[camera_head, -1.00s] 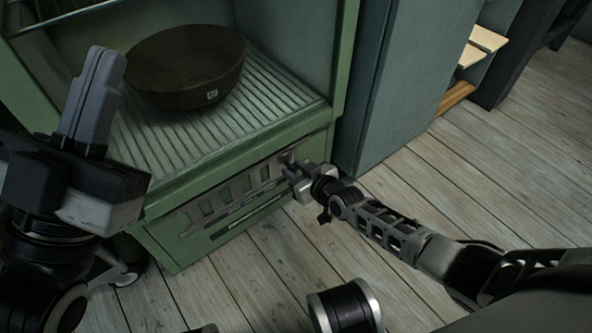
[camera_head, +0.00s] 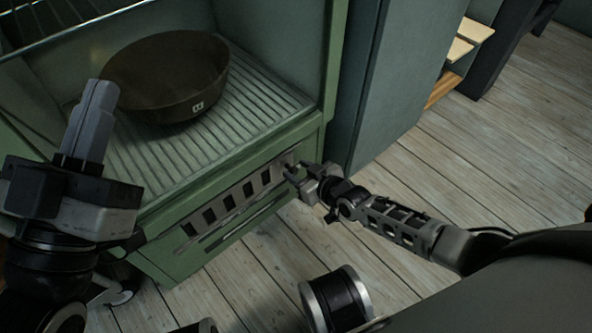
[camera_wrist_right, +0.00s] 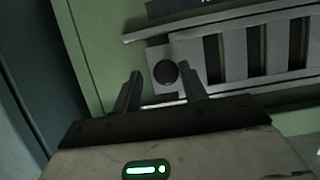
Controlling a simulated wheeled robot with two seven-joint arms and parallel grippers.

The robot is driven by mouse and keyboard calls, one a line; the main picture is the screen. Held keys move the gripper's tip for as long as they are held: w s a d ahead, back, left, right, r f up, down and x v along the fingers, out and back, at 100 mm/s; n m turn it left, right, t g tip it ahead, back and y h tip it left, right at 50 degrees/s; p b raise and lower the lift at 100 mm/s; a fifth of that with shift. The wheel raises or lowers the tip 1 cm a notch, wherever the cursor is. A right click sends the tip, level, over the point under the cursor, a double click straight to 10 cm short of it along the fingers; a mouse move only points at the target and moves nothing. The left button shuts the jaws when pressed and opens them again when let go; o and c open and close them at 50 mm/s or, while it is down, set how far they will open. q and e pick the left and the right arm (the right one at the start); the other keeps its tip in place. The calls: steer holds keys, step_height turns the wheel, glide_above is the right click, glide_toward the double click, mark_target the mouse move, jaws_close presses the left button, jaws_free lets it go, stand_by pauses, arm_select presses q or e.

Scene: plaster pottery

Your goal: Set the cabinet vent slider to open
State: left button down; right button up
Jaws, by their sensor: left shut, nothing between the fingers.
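The vent slider (camera_head: 233,200) is a grey slotted metal plate on the lower front of the green cabinet (camera_head: 165,262). Its slots show dark in both views. A round dark knob (camera_wrist_right: 165,72) sits at the plate's end in the right wrist view. My right gripper (camera_head: 287,170) is at the plate's right end. Its two fingers (camera_wrist_right: 160,84) are apart, with the knob between and just beyond their tips; I cannot tell whether they touch it. My left gripper (camera_head: 101,92) is shut and empty, pointing up in front of the cabinet's left side, away from the slider.
A dark brown bowl (camera_head: 168,82) stands on the ribbed cabinet shelf (camera_head: 262,100). A wire rack (camera_head: 75,30) is above it. A blue-grey panel (camera_head: 405,80) stands right of the cabinet. The plank floor (camera_head: 490,165) on the right is clear.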

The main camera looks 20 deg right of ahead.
arm_select(q)
steer(key=shift+r, duration=0.15)
arm_select(e)
steer(key=shift+s+a, duration=0.1)
steer(key=shift+s, duration=0.05)
steer(key=shift+s+r+p, duration=0.25)
steer(key=shift+p, duration=0.15)
arm_select(q)
step_height(320, 180, down, 10)
steer(key=s+n+g+y+p, duration=0.2)
steer(key=n+g+y+p, duration=0.3)
steer(key=p, duration=0.2)
steer(key=shift+d+r+n+g+p, duration=0.15)
steer(key=shift+n+g+p, duration=0.15)
steer(key=shift+n, duration=0.1)
arm_select(e)
steer(key=v, duration=1.5)
steer(key=shift+f, duration=0.1)
